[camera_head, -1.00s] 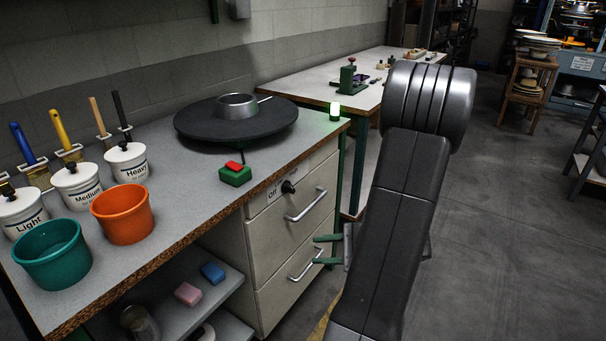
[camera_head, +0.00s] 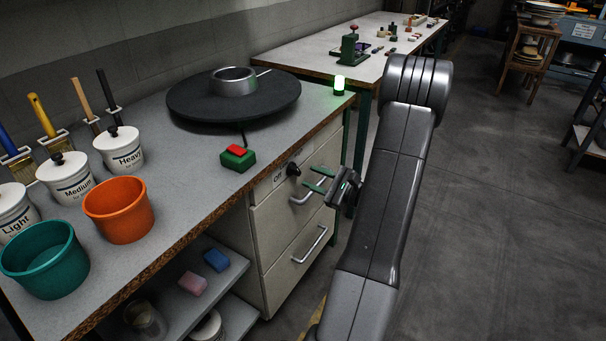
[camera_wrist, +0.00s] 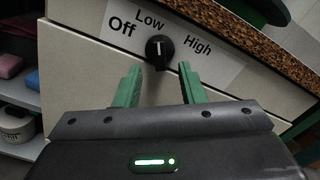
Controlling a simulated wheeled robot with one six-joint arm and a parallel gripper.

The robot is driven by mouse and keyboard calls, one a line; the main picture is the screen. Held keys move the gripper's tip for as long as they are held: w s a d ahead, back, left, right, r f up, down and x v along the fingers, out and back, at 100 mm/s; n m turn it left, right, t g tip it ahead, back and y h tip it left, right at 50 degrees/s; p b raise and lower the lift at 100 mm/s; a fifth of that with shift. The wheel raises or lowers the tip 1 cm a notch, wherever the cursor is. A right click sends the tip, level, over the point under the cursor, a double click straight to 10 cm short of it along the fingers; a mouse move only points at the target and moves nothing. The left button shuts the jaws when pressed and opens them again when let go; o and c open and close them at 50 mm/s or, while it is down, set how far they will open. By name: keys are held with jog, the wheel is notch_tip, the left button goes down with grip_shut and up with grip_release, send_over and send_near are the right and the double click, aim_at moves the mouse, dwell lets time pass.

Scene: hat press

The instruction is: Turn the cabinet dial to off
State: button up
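In the wrist view the dial (camera_wrist: 159,50) has a white mark that points up in the picture, near Low. The label plate (camera_wrist: 205,22) reads Off at left, Low above and High at right. My gripper (camera_head: 308,178) has green fingers and is in front of the drawer, near the dial. In the wrist view my gripper (camera_wrist: 160,72) is open and empty, its fingertips spread just below and to either side of the dial. Contact with the dial is not visible.
The drawer handle (camera_head: 308,194) is close to my fingers. The workbench edge (camera_head: 270,152) overhangs above the dial. A red-and-green button box (camera_head: 238,160), a round dark plate (camera_head: 190,103) and a lit green lamp (camera_head: 339,85) are on top.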

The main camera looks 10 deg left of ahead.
aim_at(299, 172)
jog(key=shift+x, duration=2.1)
jog(key=shift+c, duration=0.5)
grip_shut()
